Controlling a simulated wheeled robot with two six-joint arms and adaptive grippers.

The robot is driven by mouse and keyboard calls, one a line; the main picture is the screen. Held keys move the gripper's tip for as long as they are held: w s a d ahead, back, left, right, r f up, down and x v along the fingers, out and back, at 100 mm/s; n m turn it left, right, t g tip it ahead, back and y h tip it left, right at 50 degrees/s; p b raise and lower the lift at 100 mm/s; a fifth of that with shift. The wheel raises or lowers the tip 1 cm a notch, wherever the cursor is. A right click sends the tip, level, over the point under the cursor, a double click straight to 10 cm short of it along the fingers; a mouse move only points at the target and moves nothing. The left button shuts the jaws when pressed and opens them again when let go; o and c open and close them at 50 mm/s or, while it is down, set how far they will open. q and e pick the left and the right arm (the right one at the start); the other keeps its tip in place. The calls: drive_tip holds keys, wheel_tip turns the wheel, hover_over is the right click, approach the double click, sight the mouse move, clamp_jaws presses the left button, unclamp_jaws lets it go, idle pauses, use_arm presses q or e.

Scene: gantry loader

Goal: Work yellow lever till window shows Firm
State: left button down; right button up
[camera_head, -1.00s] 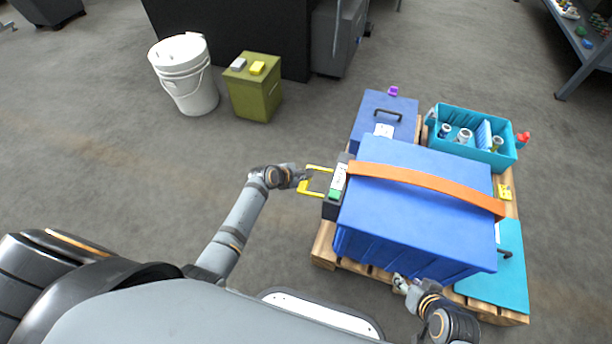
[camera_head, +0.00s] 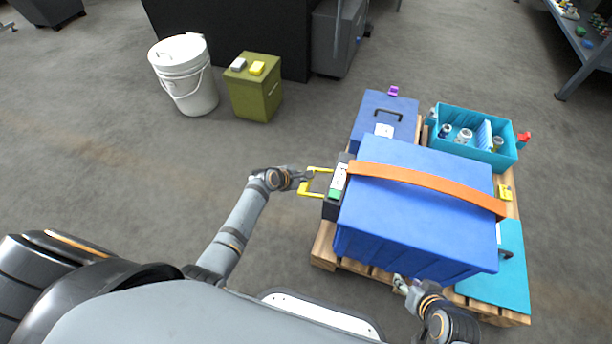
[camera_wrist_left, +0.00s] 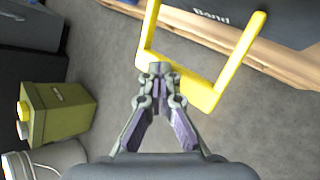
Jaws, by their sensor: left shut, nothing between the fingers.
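The yellow lever (camera_head: 304,194) is a U-shaped handle on the left side of a dark tensioner box (camera_head: 330,208); it also shows in the wrist view (camera_wrist_left: 205,92). The box has a pale label and a green patch (camera_head: 334,194); any window wording is too small to read. My left gripper (camera_head: 305,176) is shut and empty beside the lever. In the wrist view its tips (camera_wrist_left: 160,68) overlap one end of the lever's crossbar; I cannot tell whether they touch. My right gripper (camera_head: 401,284) is by the blue crate's front lower edge, its fingers too small to judge.
An orange strap (camera_head: 430,180) crosses the large blue crate (camera_head: 400,225) on a wooden pallet (camera_head: 324,246). A blue case (camera_head: 365,115), a teal bin (camera_head: 480,150) and a teal case (camera_head: 510,280) share the pallet. A white bucket (camera_head: 190,90) and green box (camera_head: 252,95) stand on open floor.

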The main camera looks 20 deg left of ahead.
use_arm(q)
drive_tip(key=shift+f, duration=0.1)
idle(0.7)
drive_tip(key=shift+r+p, duration=1.95)
drive_tip(key=shift+p, duration=0.65)
wheel_tip(320, 180, up, 5)
drive_tip(key=p, duration=0.5)
drive_tip(key=shift+p, duration=0.4)
idle(1.0)
